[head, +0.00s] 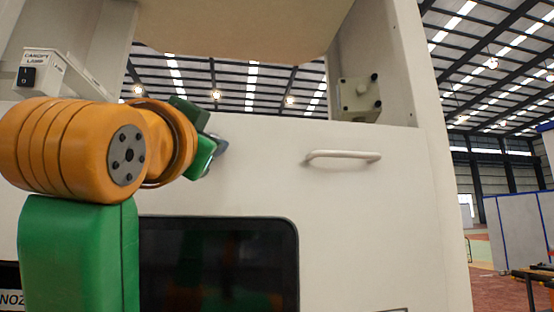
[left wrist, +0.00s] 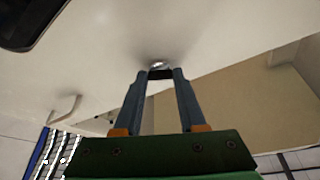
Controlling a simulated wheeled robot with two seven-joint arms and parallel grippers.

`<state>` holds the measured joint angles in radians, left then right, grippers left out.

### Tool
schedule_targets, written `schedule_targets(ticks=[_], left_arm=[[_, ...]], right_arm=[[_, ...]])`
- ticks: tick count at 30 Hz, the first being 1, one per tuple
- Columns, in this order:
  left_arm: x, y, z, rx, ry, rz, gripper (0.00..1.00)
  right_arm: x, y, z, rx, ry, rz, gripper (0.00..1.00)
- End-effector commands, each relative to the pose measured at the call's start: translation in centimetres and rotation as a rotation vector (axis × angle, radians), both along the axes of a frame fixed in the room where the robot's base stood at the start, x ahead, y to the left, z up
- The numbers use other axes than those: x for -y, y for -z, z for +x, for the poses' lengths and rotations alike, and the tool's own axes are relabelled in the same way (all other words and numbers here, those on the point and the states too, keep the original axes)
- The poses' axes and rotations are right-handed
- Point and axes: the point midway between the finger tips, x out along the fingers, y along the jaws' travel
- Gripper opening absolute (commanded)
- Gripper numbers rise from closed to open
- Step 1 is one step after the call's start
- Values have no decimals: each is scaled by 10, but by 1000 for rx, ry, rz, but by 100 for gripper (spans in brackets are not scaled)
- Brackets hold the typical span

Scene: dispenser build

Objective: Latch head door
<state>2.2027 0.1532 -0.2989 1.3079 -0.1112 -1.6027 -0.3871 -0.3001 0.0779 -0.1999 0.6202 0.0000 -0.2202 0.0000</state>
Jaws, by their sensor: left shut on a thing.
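The white head door (head: 260,180) fills the middle of the head view, with a pale bar handle (head: 343,155) on its right and a dark window (head: 218,265) below. The door shows in the left wrist view (left wrist: 100,60), where the handle (left wrist: 65,108) is at the left. My left gripper (head: 219,146) is at the door's upper left; its fingertips (left wrist: 160,74) are shut on a small metal latch knob (left wrist: 160,65) on the door's face. The fingers hide part of the knob. My right gripper is in neither view.
A switch box labelled canopy lamp (head: 45,68) is at the upper left. A small beige block with dark knobs (head: 360,97) sits on the right post above the door. A beige canopy panel (head: 245,25) hangs overhead. The space right of the cabinet is open.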

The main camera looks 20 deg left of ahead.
Motion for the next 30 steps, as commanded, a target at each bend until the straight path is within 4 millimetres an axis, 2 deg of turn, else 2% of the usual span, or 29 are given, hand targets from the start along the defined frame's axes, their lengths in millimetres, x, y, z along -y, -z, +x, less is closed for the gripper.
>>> schedule_targets(ticks=[18, 30], left_arm=[[-4, -6, -3, -303, -1, 496, 0], [-4, -7, -3, -476, 0, 777, 0]], right_arm=[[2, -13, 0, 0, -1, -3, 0], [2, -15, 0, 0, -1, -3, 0]])
